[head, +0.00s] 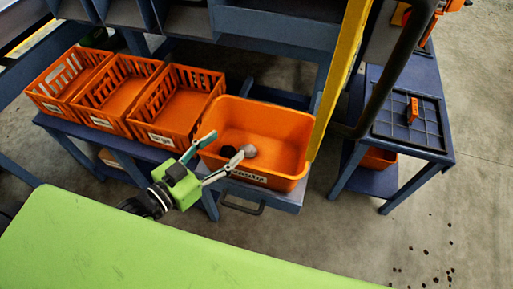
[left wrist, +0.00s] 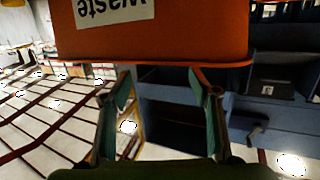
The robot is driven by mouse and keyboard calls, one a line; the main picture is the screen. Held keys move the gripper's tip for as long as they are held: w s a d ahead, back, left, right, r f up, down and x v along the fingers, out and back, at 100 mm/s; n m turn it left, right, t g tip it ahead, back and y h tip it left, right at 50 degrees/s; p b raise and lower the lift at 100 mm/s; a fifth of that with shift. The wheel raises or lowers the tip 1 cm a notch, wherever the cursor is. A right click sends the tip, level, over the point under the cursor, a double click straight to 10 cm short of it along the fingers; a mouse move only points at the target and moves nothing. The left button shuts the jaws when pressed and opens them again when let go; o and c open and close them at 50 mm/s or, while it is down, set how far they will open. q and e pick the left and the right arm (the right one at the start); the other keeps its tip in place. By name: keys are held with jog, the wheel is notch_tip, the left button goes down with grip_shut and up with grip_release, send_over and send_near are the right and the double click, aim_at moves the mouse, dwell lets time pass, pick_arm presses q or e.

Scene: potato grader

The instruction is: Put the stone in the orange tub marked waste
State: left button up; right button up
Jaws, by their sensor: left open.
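The orange waste tub (head: 290,131) stands on a blue bench in the middle of the head view. Its waste label also shows upside down on the tub (left wrist: 190,30) in the left wrist view. A grey rounded lump (head: 250,150), which looks like the stone, appears inside the tub near its front wall. A darker lump (head: 228,151) shows beside it. My left gripper (head: 229,146) is open at the tub's front left edge, its fingertips overlapping the rim in the picture. The left wrist view shows nothing between its fingers (left wrist: 160,85). My right gripper is not in view.
Several slatted orange crates (head: 122,68) stand in a row left of the tub. A yellow post (head: 340,70) rises at its right. A blue side table (head: 435,130) with a small orange item (head: 412,110) stands further right. A green surface (head: 120,250) fills the lower left.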

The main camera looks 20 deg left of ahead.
pick_arm(q)
jog(key=shift+v, duration=1.95)
